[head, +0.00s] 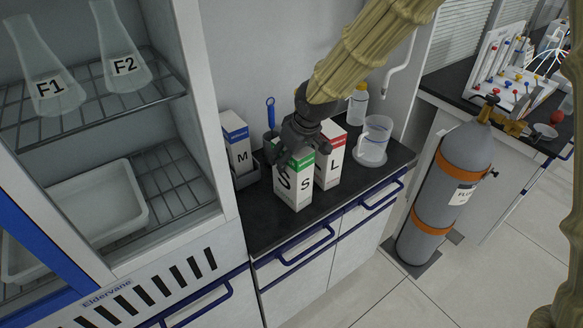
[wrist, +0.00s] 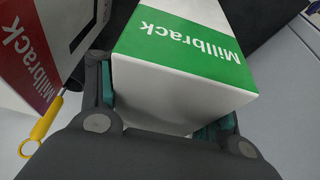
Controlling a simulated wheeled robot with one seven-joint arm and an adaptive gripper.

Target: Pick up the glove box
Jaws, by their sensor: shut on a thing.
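The glove box with a green band and the letter S (head: 292,188) stands upright at the front of the dark counter, with two more boxes near it. My gripper (head: 293,150) comes down on it from above and is shut around its upper part. In the wrist view, the white box with the green "Millbrack" band (wrist: 185,65) sits between the two finger pads, one on each side. I cannot tell whether the box's base touches the counter. A red-banded box marked L (head: 329,160) stands close behind it to the right. A blue-banded box marked M (head: 237,143) stands to the left.
A dark holder with a blue-handled tool (head: 270,112) stands behind the boxes. A clear jug (head: 374,138) and a bottle (head: 357,104) are at the right rear.

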